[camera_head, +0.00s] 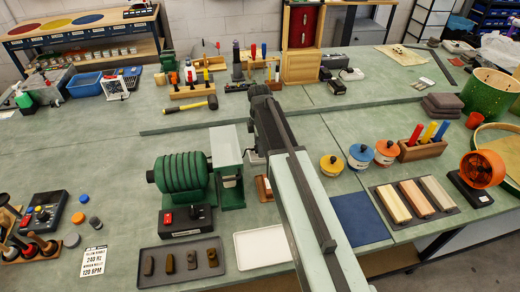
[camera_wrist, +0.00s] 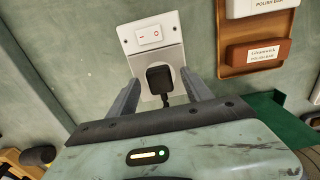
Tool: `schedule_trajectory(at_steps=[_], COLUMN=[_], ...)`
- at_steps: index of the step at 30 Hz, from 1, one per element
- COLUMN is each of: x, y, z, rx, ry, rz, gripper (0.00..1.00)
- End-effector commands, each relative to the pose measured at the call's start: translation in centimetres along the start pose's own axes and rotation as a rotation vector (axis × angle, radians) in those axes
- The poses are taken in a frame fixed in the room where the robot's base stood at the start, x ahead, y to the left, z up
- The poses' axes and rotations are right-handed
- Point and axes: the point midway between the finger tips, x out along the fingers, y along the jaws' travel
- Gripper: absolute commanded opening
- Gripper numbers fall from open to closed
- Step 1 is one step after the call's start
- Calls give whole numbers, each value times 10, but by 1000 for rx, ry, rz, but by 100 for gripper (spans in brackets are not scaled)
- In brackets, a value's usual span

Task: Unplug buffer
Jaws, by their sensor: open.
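The buffer (camera_head: 182,178) is the green ribbed machine on the bench left of my arm, with a dark switch box at its foot. In the wrist view, a black plug (camera_wrist: 159,78) sits in a pale wall-type socket plate (camera_wrist: 152,40) with a rocker switch above it. A dark cord runs from the plug down toward my gripper. My gripper (camera_wrist: 160,87) is open, with one grey finger on each side of the plug. I cannot tell whether either finger touches it. In the head view, my arm hides most of the socket and the gripper's tips.
A wooden holder (camera_wrist: 224,60) with labelled polish bars stands right of the socket. A green part (camera_wrist: 285,120) lies close at the lower right. A dark tray (camera_head: 178,262) and a white tray (camera_head: 263,246) lie before the buffer. Lidded pots (camera_head: 331,165) stand right of my arm.

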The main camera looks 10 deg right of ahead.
Motion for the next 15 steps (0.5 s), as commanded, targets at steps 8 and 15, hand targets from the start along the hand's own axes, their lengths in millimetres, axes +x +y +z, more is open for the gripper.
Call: schedule_trajectory(at_steps=[8,15], x=[0,0], y=[0,0], z=[0,-1], rx=[-1,-1], ry=[0,0], rz=[0,0], gripper=[58,0])
